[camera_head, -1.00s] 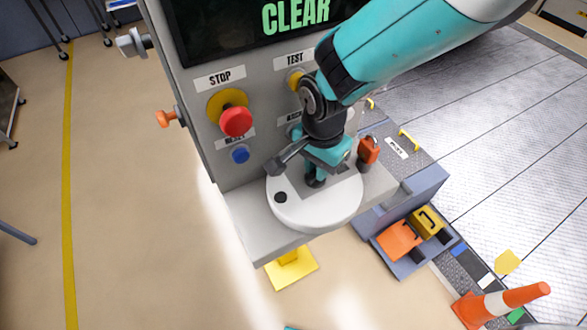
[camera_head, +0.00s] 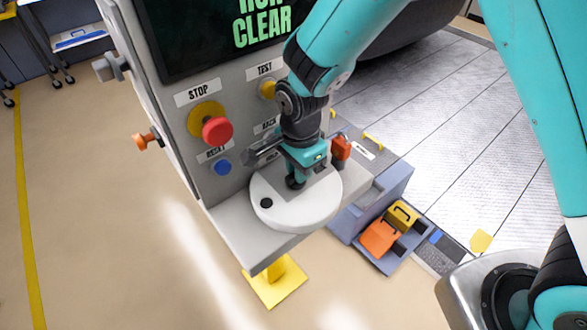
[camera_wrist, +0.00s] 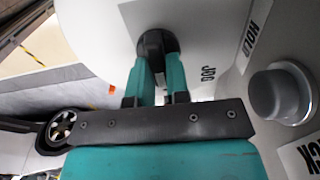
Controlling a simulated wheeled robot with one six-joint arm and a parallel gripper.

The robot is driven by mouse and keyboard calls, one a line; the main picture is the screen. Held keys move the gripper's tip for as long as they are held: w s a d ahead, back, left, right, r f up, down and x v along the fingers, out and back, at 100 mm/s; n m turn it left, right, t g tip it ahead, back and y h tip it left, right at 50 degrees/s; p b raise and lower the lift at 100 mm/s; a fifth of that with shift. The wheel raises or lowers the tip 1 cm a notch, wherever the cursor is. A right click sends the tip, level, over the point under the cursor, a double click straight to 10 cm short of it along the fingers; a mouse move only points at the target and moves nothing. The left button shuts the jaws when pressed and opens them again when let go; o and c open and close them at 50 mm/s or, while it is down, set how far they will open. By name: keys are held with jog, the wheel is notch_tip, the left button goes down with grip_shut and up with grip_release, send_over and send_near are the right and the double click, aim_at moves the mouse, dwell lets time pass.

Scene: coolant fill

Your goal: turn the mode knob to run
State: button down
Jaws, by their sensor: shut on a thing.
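My gripper (camera_head: 295,181) is at the white round plate (camera_head: 262,217) on the ledge of the grey machine. In the wrist view its two teal fingers (camera_wrist: 157,85) are shut on a black round knob (camera_wrist: 154,43) in front of a white surface. The word JOG (camera_wrist: 208,75) is on that white surface, and a HOLD label (camera_wrist: 252,40) lies to its right. No RUN mark is readable in either view. In the head view the fingers and my wrist mostly hide the knob, so its pointing direction is unclear.
A red stop button (camera_head: 217,131), a yellow button (camera_head: 267,89) and a blue button (camera_head: 222,167) sit on the panel beside my arm. A dark screen (camera_head: 205,40) is above. A grey round button (camera_wrist: 280,93) is close right of my gripper. An orange padlock-like piece (camera_head: 341,149) is nearby.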

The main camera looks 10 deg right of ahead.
jog(key=c, duration=1.1)
grip_release()
notch_tip(320, 180, up, 18)
jog(key=b, duration=0.2)
jog(key=shift+f, duration=0.25)
jog(key=s+d+n+y, duration=0.2)
jog(key=s+d+n, duration=0.1)
jog(key=s+n, duration=0.6)
jog(key=s+d+r+n+y, duration=0.1)
jog(key=s+d+n+y, duration=0.1)
jog(key=s+n, duration=0.7)
jog(key=shift+d+r+n, duration=0.3)
jog(key=shift+d+n, duration=0.4)
jog(key=shift+d, duration=0.15)
